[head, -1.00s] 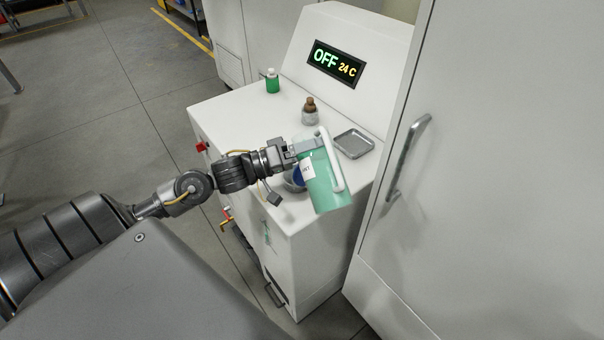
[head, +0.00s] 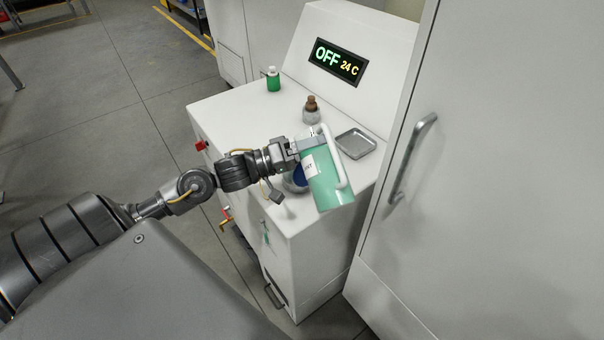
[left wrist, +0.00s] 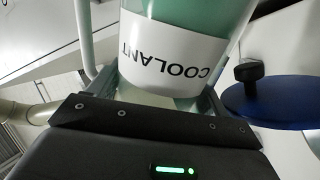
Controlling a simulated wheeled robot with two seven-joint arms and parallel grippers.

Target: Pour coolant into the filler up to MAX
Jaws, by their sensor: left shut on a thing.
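My left gripper (head: 292,149) is shut on the green coolant jug (head: 328,186), which has a white handle and is held tilted above the front of the machine top. Its white label reads COOLANT (left wrist: 172,52) in the left wrist view, upside down there. A blue round part (head: 299,175) on a grey fitting shows partly behind the jug; in the left wrist view it is a blue disc with a black knob (left wrist: 275,97). The filler opening and any MAX mark cannot be made out. My right gripper is not in view.
The white machine (head: 235,115) has a display reading OFF 24 C (head: 338,62). On its top are a green bottle (head: 273,80), a brown-topped fitting (head: 311,110) and a metal tray (head: 356,143). A tall white cabinet (head: 480,180) stands close on the right.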

